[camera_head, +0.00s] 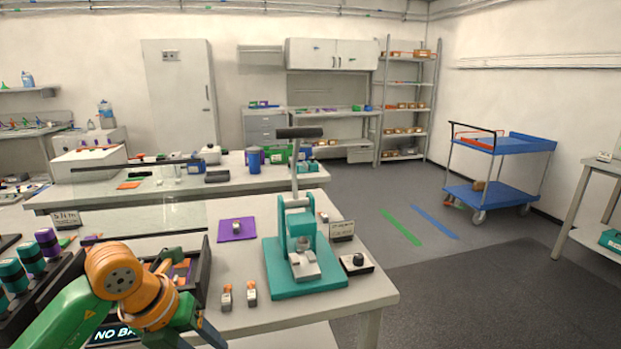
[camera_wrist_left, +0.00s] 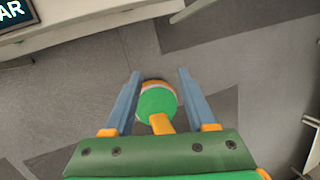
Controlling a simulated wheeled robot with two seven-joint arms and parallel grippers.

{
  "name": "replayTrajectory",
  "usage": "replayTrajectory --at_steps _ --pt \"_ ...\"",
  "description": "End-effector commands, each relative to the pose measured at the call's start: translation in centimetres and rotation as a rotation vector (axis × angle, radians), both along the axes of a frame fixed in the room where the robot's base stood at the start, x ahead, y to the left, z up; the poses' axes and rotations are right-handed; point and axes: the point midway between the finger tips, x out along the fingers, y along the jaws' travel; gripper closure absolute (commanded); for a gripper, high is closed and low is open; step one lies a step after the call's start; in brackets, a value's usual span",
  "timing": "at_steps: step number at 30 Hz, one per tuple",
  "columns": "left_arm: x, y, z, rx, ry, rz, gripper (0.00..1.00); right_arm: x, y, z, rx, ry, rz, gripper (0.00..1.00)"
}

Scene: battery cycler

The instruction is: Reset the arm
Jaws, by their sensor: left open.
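A teal bench press (camera_head: 302,228) stands on the near table. Its grey lever arm (camera_head: 295,165) points up, with a dark crossbar handle (camera_head: 299,132) at the top. A small grey block sits low at its front. My left arm comes in from the lower left, and its gripper (camera_head: 205,338) is low at the table's front edge, left of the press and apart from it. In the left wrist view the left gripper (camera_wrist_left: 157,75) has its two blue fingers apart over the floor, with no object clearly held. My right gripper does not show.
A clear panel stands at the left. Floor is free to the right, before a blue cart (camera_head: 510,143).

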Motion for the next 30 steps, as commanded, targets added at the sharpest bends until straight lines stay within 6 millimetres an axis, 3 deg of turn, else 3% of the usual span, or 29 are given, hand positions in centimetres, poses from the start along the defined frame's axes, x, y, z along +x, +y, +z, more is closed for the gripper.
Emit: replayTrajectory --at_steps 5,8,10,12,14,16,20,23,26,30 --pt "-0.6 -5.6 -2.4 -0.293 0.089 -0.084 0.44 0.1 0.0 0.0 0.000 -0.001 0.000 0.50" --pt "-0.8 -9.8 -3.3 -0.569 0.148 -0.090 0.44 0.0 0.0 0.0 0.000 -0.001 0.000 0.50" --pt "-0.2 -13.0 -3.7 -0.875 0.195 -0.008 0.44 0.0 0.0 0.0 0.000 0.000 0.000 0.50" --pt "2.0 -14.2 -4.9 -1.208 0.219 0.218 0.44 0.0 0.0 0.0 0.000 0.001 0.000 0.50" --pt "4.5 -12.7 -7.9 -1.424 0.217 0.520 0.44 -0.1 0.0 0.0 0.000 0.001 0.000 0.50" --pt "5.7 -10.1 -12.4 -1.526 0.203 0.826 0.44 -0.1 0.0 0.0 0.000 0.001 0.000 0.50" --pt "4.3 -5.4 -21.7 -1.529 0.191 1.316 0.44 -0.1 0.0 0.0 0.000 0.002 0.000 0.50" --pt "0.5 -2.5 -28.9 -1.435 0.196 1.653 0.44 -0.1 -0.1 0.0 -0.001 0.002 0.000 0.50" --pt "-5.1 -0.2 -35.3 -1.284 0.211 1.952 0.44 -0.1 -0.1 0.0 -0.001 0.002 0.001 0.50" --pt "-15.2 1.5 -42.3 -1.004 0.256 2.308 0.44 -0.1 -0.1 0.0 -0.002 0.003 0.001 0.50"
